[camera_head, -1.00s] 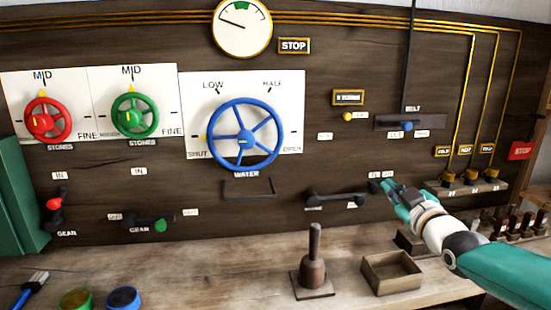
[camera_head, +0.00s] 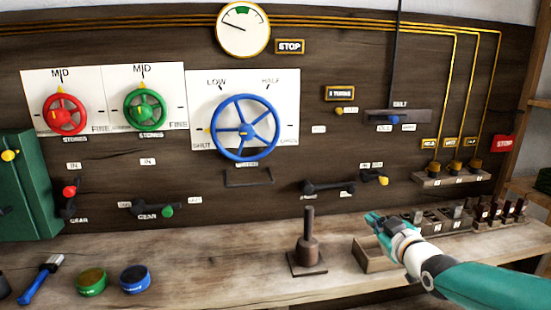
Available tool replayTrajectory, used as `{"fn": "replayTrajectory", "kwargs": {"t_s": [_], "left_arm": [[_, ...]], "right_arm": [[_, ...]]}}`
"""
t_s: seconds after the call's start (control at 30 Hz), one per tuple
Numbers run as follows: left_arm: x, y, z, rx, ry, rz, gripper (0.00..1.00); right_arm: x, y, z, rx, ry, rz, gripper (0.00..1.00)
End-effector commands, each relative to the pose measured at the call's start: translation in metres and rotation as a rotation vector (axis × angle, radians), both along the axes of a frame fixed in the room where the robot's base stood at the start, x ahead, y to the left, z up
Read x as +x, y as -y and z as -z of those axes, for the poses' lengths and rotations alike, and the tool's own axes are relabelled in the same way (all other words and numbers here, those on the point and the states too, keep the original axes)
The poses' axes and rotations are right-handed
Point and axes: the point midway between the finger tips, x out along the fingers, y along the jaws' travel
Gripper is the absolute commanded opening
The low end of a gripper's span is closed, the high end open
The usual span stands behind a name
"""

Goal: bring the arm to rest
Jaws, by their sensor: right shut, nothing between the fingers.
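My right gripper (camera_head: 376,222) is in the head camera view at the lower right, its arm coming in from the right edge. It is shut with nothing in it. My left gripper is not in view.
A dark wooden stamp-like tool (camera_head: 308,252) stands on the bench left of the box. The middle-left bench is clear.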

Motion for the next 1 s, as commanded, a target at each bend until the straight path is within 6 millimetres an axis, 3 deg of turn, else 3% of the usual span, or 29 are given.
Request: {"fn": "replayTrajectory", "kwargs": {"t_s": [0.27, 0.37, 0.5, 0.57, 0.7, 0.8, 1.0], "left_arm": [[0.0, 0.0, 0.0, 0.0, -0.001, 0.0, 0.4], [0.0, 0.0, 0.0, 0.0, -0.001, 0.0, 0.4], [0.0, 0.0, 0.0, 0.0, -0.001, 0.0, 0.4], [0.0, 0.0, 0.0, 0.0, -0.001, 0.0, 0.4], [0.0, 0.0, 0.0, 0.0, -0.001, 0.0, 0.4], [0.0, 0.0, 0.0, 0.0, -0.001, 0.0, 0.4], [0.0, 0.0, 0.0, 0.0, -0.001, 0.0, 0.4]], "right_arm": [[-0.015, -0.022, 0.115, 0.123, -0.238, 0.002, 0.0], [-0.035, -0.034, 0.179, 0.193, -0.382, 0.015, 0.0], [-0.084, -0.053, 0.274, 0.304, -0.616, 0.058, 0.0], [-0.111, -0.061, 0.311, 0.351, -0.72, 0.084, 0.0], [-0.184, -0.079, 0.384, 0.446, -0.959, 0.16, 0.0], [-0.234, -0.089, 0.419, 0.498, -1.104, 0.219, 0.0], [-0.322, -0.103, 0.459, 0.563, -1.337, 0.328, 0.0]]}}
